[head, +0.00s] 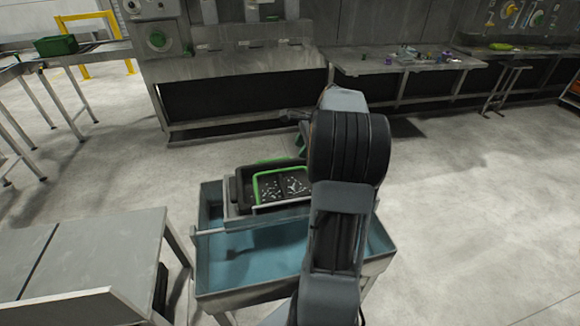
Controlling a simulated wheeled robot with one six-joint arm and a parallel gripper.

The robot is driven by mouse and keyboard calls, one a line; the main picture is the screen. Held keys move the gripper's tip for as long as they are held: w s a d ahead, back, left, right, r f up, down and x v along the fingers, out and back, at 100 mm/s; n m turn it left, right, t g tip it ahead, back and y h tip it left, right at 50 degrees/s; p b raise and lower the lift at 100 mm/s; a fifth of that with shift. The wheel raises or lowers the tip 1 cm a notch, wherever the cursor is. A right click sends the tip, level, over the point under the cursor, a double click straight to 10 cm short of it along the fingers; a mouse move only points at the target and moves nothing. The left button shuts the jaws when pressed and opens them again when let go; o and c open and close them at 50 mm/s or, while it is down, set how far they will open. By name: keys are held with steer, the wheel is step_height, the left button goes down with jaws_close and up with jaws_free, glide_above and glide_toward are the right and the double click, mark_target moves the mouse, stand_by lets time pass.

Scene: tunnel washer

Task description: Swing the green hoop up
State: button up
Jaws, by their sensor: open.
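The green hoop (280,171) is a thin bright green bar. It lies low over a black crate (234,190) that holds small pale pieces. Its left side bends down toward the crate's front, and its right end is hidden behind my arm. Another short green piece shows at the crate's back edge. My gripper (296,115) is mostly hidden behind my arm; only a dark part sticks out to the left, beyond and above the crate. It appears apart from the hoop, but its fingertips are not clear.
The crate sits in a metal frame over a blue-lined trough (250,262). A grey table (85,260) stands close at left. A long steel bench (240,75) and a worktable (400,62) line the back. A green bin (56,46) sits far left. Floor at right is clear.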

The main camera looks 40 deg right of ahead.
mark_target(291, 169)
steer(key=x, duration=0.9)
steer(key=shift+w+a+f, duration=0.1)
steer(key=shift+f, duration=0.05)
jaws_close()
